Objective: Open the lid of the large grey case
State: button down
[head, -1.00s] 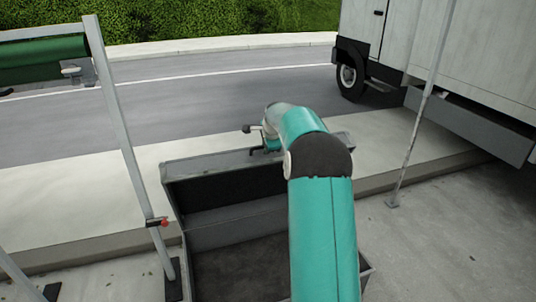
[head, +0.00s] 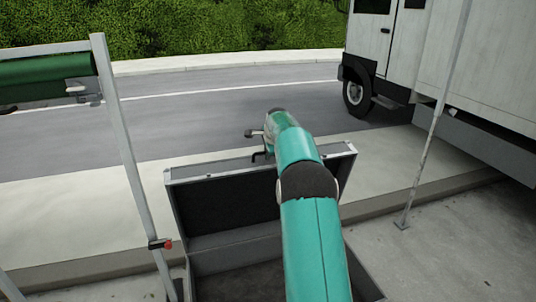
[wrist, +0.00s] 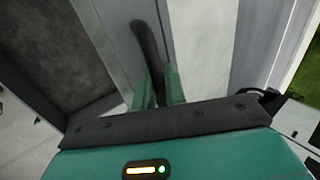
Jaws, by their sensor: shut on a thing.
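The large grey case (head: 232,241) stands open on the pavement, its dark inside showing. Its lid (head: 222,201) is raised steeply at the far side, its pale metal rim at the top. My gripper (head: 263,151) is at the middle of the lid's top edge, partly hidden by my arm in the head view. In the wrist view my gripper (wrist: 158,88) has its two green fingers close around a dark curved handle (wrist: 147,45) beside the lid's pale edge. My arm hides part of the lid and the right side of the case.
A metal stand (head: 128,160) with a green roll (head: 45,68) is close on the left. A thin pole (head: 434,115) stands on the right, in front of a white truck (head: 490,60). Kerb, pale pavement and an empty road (head: 200,110) lie beyond the case.

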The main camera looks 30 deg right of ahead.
jog(key=shift+d, duration=0.1)
jog(key=c, duration=1.8)
grip_release()
jog(key=v, duration=1.4)
